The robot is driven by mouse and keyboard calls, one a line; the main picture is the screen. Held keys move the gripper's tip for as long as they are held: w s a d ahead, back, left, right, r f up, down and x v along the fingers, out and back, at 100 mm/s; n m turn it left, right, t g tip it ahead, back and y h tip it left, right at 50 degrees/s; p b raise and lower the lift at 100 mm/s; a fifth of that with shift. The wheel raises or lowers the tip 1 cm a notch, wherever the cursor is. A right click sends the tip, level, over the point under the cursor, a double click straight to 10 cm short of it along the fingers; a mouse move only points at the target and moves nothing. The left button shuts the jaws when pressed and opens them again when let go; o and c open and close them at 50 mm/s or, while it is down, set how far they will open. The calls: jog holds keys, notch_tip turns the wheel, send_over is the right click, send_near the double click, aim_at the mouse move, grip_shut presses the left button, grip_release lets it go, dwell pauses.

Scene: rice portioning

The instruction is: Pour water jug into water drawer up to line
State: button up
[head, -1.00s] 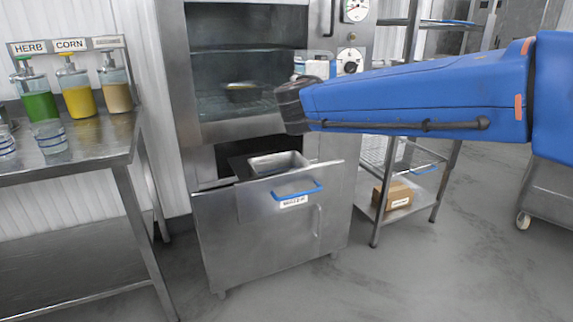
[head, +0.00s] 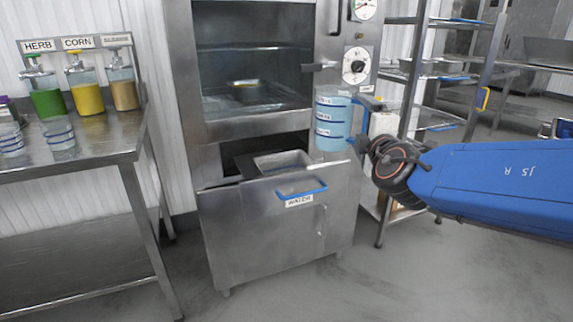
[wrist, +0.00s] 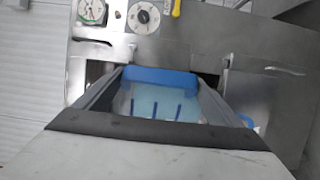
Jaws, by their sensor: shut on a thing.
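The water jug (head: 333,120) is clear with blue level bands and holds light-blue water. It is upright in the air, to the right of and above the open water drawer (head: 262,196). My gripper (head: 362,128) is shut on the jug's blue handle, at the jug's right side. In the wrist view the jug (wrist: 160,103) sits between my fingers, with a blue part at its top. The drawer has a blue handle, a WATER label and a metal pan (head: 284,162) inside. The fill line and the water level in the pan cannot be made out.
The steel cabinet (head: 226,128) with an open lit chamber and dials stands behind the drawer. A steel table (head: 100,155) with HERB and CORN dispensers and clear cups is at left. A wire shelf rack (head: 408,95) stands close behind the arm at right.

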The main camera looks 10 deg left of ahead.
aim_at(343, 125)
jog(key=shift+n+y, duration=0.3)
jog(key=shift+y, duration=0.1)
jog(key=shift+s+d+f, duration=0.25)
jog(key=shift+s+f, duration=0.25)
jog(key=shift+f, duration=0.15)
jog(key=shift+s+d+f, duration=0.3)
jog(key=shift+s+f, duration=0.15)
jog(key=shift+f, duration=0.2)
jog(key=shift+s+d+f, duration=0.25)
jog(key=shift+s+f, duration=0.25)
jog(key=shift+f, duration=0.15)
jog(key=shift+r, duration=0.15)
jog(key=shift+w+a+r+n+g+h, duration=0.25)
jog(key=shift+a+r+n+g, duration=0.2)
jog(key=shift+r+n+g, duration=0.2)
jog(key=shift+w+a+r+n+g+h, duration=0.15)
jog(key=shift+a+r+n+g+h, duration=0.1)
jog(key=shift+a+r+n+g, duration=0.3)
jog(key=shift+w+a+f+n+g+h, duration=0.3)
jog(key=shift+a+n+g+h, duration=0.1)
jog(key=shift+a+n+g, duration=0.15)
jog(key=shift+w+a+r+n+g+h+p, duration=0.35)
jog(key=shift+a+r+n, duration=0.1)
jog(key=shift+a, duration=0.15)
jog(key=shift+w+a, duration=0.1)
jog(key=shift+a, duration=0.15)
jog(key=shift+w+a+r+n+g+h, duration=0.25)
jog(key=shift+a+r+n+g+h, duration=0.25)
jog(key=shift+g+h, duration=0.1)
